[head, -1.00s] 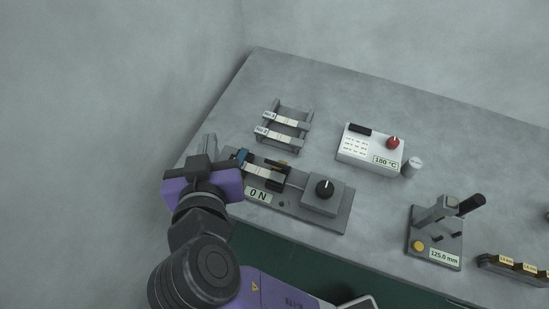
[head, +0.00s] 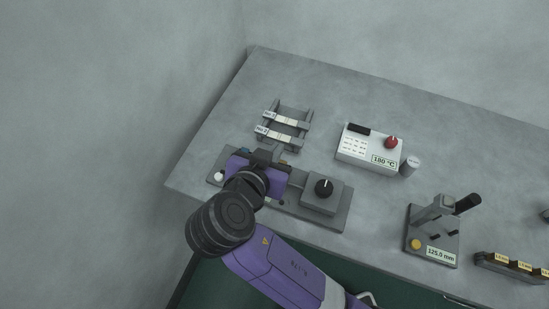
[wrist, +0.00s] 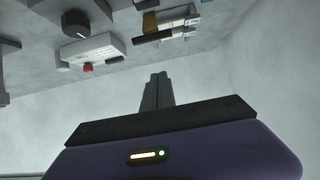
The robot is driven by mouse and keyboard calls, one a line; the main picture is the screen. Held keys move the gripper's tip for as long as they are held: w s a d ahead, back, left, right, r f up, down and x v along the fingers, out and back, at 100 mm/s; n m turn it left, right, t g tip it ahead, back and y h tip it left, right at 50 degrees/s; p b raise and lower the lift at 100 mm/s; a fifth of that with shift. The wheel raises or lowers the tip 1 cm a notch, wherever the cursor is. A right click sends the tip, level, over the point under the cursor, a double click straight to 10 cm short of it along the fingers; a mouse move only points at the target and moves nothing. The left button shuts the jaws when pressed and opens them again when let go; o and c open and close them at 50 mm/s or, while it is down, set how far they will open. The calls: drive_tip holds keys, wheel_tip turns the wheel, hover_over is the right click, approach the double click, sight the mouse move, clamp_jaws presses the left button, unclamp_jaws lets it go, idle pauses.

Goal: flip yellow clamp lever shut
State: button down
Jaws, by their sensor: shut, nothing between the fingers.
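The clamp fixture (head: 337,216) with the "0 N" station lies along the front of the bench, and my gripper (head: 270,156) is over its left half. A small yellow-orange part, likely the yellow clamp lever (head: 284,163), shows just right of my gripper. A yellow piece also shows at the top of the wrist view (wrist: 150,21), beyond the fingertips. My gripper's fingers (wrist: 158,76) are shut together and empty. My gripper hides most of the clamp, so I cannot tell the lever's angle or whether I touch it.
A block with a black knob (head: 323,194) stands on the fixture's right. Behind are a rack with strips (head: 283,124) and a white "180 °C" box (head: 368,150) with a red knob. A gauge stand (head: 434,235) is farther right. Bare bench lies at the left.

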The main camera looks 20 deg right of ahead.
drive_tip(key=shift+s+a+f+p, duration=0.15)
drive_tip(key=shift+f+p, duration=0.25)
drive_tip(key=shift+f, duration=1.8)
drive_tip(key=shift+f, duration=0.1)
